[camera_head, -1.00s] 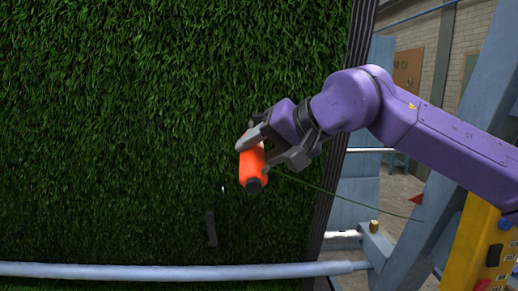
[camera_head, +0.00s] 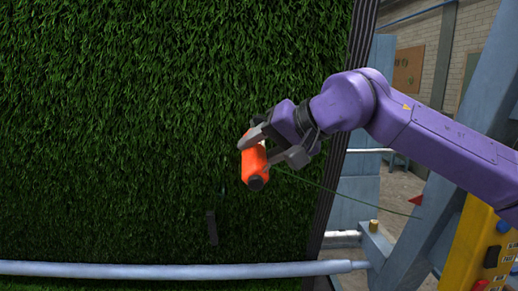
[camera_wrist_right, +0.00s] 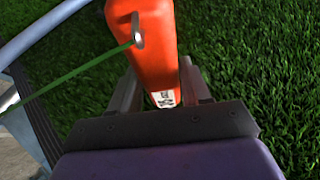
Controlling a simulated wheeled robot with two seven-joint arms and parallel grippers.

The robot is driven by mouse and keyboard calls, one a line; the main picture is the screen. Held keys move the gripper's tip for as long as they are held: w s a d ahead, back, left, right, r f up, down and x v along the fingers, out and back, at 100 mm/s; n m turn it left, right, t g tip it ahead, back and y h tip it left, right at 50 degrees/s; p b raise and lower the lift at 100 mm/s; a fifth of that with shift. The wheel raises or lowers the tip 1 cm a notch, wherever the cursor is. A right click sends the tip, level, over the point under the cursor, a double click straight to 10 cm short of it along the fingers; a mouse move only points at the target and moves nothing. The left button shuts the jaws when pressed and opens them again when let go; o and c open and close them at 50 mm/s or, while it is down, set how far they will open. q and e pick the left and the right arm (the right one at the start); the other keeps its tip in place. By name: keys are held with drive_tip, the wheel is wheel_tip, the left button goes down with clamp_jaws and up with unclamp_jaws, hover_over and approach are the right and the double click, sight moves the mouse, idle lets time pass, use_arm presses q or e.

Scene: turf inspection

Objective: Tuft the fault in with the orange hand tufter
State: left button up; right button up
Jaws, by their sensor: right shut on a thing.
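The orange hand tufter (camera_head: 254,167) is held in my right gripper (camera_head: 271,147), in front of the lower right part of the green turf (camera_head: 150,110). The gripper is shut on its body, and its dark end points down. In the right wrist view the tufter (camera_wrist_right: 150,45) sits between the fingers, with a metal eye on its side and a white label. A narrow dark strip (camera_head: 212,228) shows on the turf, below and left of the tufter; I cannot tell whether it is the fault. My left gripper is out of view.
A green cord (camera_head: 345,197) runs from the tufter toward the blue frame (camera_head: 430,205) at right. A pale horizontal bar (camera_head: 170,271) crosses below the dark strip. A yellow control box (camera_head: 477,245) with buttons stands at lower right.

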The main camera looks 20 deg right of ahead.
sight(263, 173)
drive_tip(key=shift+s+d, duration=0.35)
drive_tip(key=shift+d, duration=0.5)
drive_tip(key=shift+w+a+r, duration=0.1)
drive_tip(key=shift+w+a, duration=0.1)
drive_tip(key=shift+a, duration=0.25)
drive_tip(key=shift+w+a+r, duration=0.1)
drive_tip(key=shift+w+a, duration=0.05)
drive_tip(key=shift+a, duration=0.3)
drive_tip(key=shift+f, duration=0.1)
drive_tip(key=shift+s+a+f+b, duration=0.15)
drive_tip(key=shift+s+f+b, duration=0.1)
drive_tip(key=shift+s+b, duration=0.1)
drive_tip(key=s+b, duration=0.1)
drive_tip(key=s+a+f+b, duration=0.1)
drive_tip(key=s, duration=0.1)
drive_tip(key=s+b, duration=0.1)
drive_tip(key=s, duration=0.1)
drive_tip(key=shift+s+a+f, duration=0.2)
drive_tip(key=shift+a+f, duration=0.05)
drive_tip(key=shift+a, duration=0.05)
drive_tip(key=shift+s+a+f, duration=0.1)
drive_tip(key=shift+s+a, duration=0.05)
drive_tip(key=shift+s, duration=0.4)
